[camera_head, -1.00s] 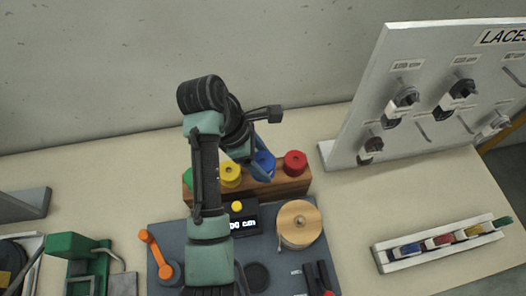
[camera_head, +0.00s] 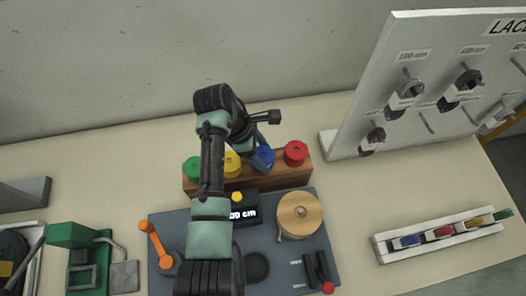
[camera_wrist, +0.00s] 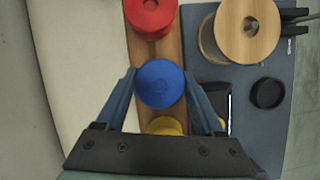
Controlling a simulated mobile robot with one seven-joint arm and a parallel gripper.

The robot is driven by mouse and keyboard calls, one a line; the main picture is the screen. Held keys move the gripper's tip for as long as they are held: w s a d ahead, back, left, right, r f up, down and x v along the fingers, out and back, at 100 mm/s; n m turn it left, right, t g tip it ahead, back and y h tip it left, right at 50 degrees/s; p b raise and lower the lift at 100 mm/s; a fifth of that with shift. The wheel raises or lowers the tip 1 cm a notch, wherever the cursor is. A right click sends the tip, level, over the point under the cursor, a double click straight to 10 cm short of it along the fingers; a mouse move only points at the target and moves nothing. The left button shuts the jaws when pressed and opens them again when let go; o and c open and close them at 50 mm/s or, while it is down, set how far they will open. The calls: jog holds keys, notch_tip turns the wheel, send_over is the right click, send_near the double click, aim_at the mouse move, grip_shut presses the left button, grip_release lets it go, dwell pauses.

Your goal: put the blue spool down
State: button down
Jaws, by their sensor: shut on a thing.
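The blue spool (camera_head: 265,157) is in the row on the wooden rack (camera_head: 285,178), between the yellow spool (camera_head: 232,166) and the red spool (camera_head: 295,153). In the wrist view the blue spool (camera_wrist: 160,83) lies between the two blue fingers of my gripper (camera_wrist: 160,78), which is shut on it. The spool looks upright. Its lower part is hidden, so I cannot tell whether it touches the rack. In the head view my arm covers part of the rack, and my gripper (camera_head: 262,150) points down at the blue spool.
The green spool (camera_head: 193,168) stands at the rack's left end. In front are a dark mat with a display (camera_head: 244,212), an orange crank (camera_head: 155,245) and a wooden reel (camera_head: 299,216). A lace board (camera_head: 400,90) and a white tray (camera_head: 440,236) stand to the right.

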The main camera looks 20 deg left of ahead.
grip_release()
jog(key=shift+f, duration=0.1)
jog(key=p+v, duration=0.1)
jog(key=v, duration=1.1)
jog(key=shift+p, duration=0.4)
